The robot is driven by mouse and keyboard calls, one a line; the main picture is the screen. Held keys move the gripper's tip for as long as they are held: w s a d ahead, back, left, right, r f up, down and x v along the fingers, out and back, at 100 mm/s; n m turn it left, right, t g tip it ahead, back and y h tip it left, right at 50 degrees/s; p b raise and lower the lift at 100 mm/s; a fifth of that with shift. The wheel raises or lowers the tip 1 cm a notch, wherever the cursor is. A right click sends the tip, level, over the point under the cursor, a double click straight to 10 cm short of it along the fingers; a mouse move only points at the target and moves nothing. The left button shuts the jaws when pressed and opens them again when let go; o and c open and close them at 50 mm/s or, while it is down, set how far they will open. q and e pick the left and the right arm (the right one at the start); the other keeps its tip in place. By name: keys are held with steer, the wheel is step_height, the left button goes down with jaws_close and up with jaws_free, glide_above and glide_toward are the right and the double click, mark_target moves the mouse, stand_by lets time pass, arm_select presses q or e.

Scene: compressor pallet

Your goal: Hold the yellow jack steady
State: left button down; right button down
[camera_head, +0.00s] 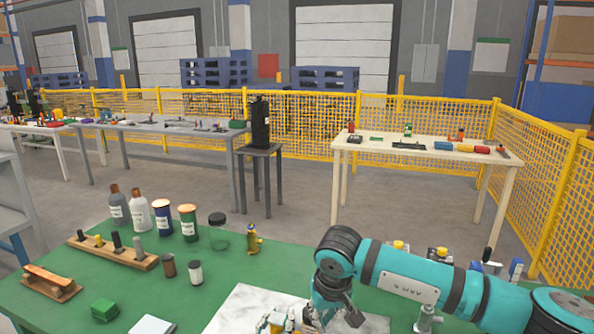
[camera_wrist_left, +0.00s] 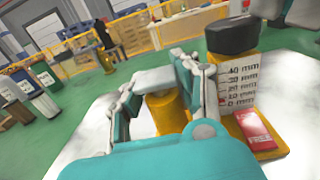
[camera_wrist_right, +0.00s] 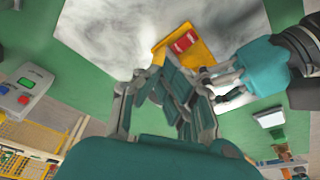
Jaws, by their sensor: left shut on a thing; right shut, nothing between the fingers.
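The yellow jack stands on a pale marbled plate on the green table. In the left wrist view the jack (camera_wrist_left: 258,132) has a scale in millimetres, a red label, a black block on top and a yellow cylinder at its side. My left gripper (camera_wrist_left: 167,82) is shut on that cylinder, one finger on each side. In the right wrist view the jack's yellow base (camera_wrist_right: 204,50) with its red label lies just beyond my right gripper (camera_wrist_right: 172,75). The right gripper is shut and empty. In the head view the jack and grippers are mostly cut off at the bottom edge.
On the green table (camera_head: 110,262), a wooden rack (camera_head: 112,254), bottles and cans (camera_head: 188,223), a clear jar (camera_head: 219,238) and a small brass item (camera_head: 254,240) stand left and behind. A green block (camera_head: 104,309) sits at front left. The marbled plate (camera_head: 240,306) has bare room.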

mark_target(309, 319)
steer(key=shift+d+f, duration=0.15)
steer(key=shift+f, duration=0.2)
steer(key=shift+w+a+r, duration=0.1)
steer(key=shift+w+a, duration=0.3)
steer(key=shift+w, duration=0.05)
stand_by(0.6)
steer(key=shift+s+a, duration=0.15)
steer(key=shift+a, duration=0.15)
steer(key=shift+s+a+r, duration=0.1)
steer(key=shift+s+a, duration=0.05)
steer(key=shift+a, duration=0.8)
stand_by(0.5)
